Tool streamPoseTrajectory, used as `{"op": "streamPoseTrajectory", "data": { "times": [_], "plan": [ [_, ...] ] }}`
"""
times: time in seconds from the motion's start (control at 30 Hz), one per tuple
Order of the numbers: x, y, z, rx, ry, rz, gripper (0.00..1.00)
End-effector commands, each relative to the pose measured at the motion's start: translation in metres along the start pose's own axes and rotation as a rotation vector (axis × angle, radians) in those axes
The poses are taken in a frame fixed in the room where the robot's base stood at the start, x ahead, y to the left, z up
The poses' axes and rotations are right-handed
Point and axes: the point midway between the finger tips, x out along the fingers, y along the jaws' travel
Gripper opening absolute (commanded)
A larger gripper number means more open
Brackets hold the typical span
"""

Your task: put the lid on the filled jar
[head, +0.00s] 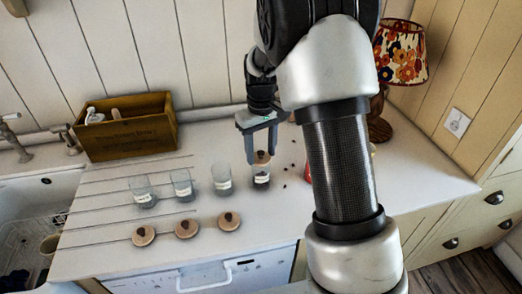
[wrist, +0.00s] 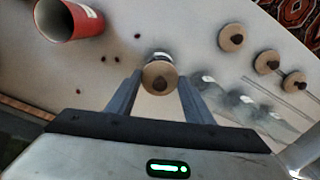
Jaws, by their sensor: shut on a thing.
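My gripper (head: 259,146) is shut on a round wooden lid (head: 262,158) with a dark knob. The lid is at the mouth of a labelled glass jar (head: 261,179) with dark contents, at the right end of the jar row. I cannot tell whether the lid is seated or just above the rim. In the wrist view the lid (wrist: 159,82) is between the two fingertips (wrist: 159,76) and hides most of the jar. Three clear, empty-looking jars (head: 221,182) stand to the left.
Three more wooden lids (head: 187,228) lie in front of the jars. A red container (wrist: 68,20), mostly behind my arm in the head view, and several dark beans (wrist: 103,58) are nearby. A wooden box (head: 128,132), a sink (head: 40,190) and a flowered lamp (head: 402,55) border the counter.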

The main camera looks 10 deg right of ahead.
Motion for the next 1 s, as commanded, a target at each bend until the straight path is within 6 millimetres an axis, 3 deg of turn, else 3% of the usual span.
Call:
{"op": "streamPoseTrajectory", "data": {
  "times": [0.4, 0.43, 0.47, 0.77, 1.0],
  "plan": [
    [0.009, 0.000, 0.000, 0.000, 0.000, 0.000, 0.26],
    [0.009, 0.000, 0.000, 0.000, 0.000, 0.000, 0.50],
    [0.008, 0.000, 0.000, 0.000, 0.000, 0.000, 0.55],
    [0.007, 0.000, 0.000, 0.000, 0.000, 0.000, 0.55],
    [-0.013, 0.000, 0.000, 0.001, 0.001, 0.000, 0.55]
  ]
}}
